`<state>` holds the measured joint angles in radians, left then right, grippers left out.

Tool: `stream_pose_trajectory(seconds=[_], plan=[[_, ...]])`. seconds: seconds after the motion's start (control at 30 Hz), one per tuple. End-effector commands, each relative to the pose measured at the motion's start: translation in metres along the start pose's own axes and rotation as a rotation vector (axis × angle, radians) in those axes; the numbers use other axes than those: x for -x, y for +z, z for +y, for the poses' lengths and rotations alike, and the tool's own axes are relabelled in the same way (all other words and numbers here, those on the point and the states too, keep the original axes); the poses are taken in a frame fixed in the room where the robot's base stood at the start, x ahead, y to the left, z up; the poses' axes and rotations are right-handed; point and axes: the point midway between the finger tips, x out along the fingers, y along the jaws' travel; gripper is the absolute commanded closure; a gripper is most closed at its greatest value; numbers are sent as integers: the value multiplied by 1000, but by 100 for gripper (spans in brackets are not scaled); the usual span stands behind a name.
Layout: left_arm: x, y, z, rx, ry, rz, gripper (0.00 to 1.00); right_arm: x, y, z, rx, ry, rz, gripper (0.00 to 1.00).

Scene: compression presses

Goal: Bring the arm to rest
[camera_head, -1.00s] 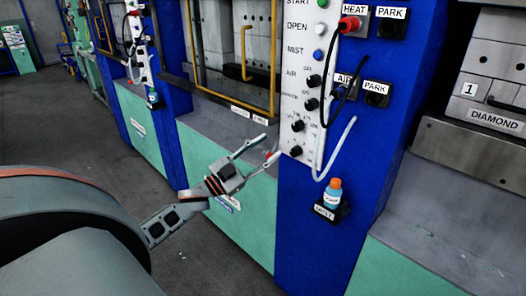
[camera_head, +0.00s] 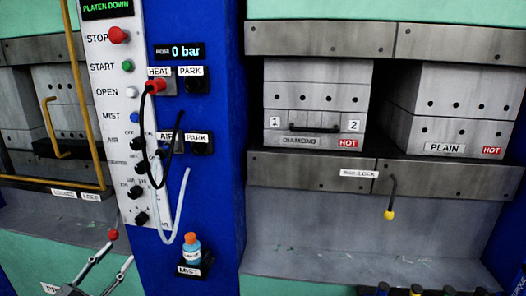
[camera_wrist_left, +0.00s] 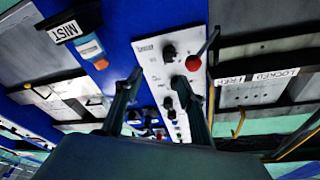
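My left gripper (camera_head: 118,252) shows at the bottom left of the head view. Its two fingers are spread and nothing is between them. It is in front of the green lower panel, below the white control panel (camera_head: 122,110). In the left wrist view the open fingers (camera_wrist_left: 158,77) point toward the white control panel (camera_wrist_left: 165,75). A red ball-ended lever (camera_wrist_left: 193,63) is close to one fingertip there; contact cannot be told. The same red ball (camera_head: 113,235) shows by a fingertip in the head view. My right gripper is in neither view.
A blue post (camera_head: 215,235) carries the red heat plug (camera_head: 156,86), hanging cables and a mist bottle (camera_head: 191,247) on a small shelf. To its right is a press with a diamond block (camera_head: 318,100), a plain block (camera_head: 445,105) and a yellow-tipped bar lock handle (camera_head: 389,213).

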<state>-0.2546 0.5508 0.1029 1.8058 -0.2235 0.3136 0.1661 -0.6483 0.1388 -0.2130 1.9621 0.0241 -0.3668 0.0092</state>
Motion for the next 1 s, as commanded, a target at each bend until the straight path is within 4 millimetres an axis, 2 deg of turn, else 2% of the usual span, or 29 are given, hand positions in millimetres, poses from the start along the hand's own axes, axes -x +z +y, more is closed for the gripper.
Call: stream_pose_trajectory(seconds=[0.03,0.1,0.17,0.3,0.5,0.6,0.7,0.77,1.0], plan=[[13,18,29,32,10,-60,61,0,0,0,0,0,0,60],[32,42,68,69,25,-150,61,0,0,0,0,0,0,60],[50,59,102,99,41,-224,61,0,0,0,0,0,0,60],[97,87,182,168,92,-397,61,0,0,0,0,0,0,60],[166,100,286,256,184,-612,61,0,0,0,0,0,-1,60],[192,98,322,286,224,-685,61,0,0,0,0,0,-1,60],[208,94,344,305,251,-729,61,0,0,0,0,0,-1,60],[213,93,351,312,261,-744,61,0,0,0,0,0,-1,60],[215,92,355,313,267,-752,61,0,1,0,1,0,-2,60]])
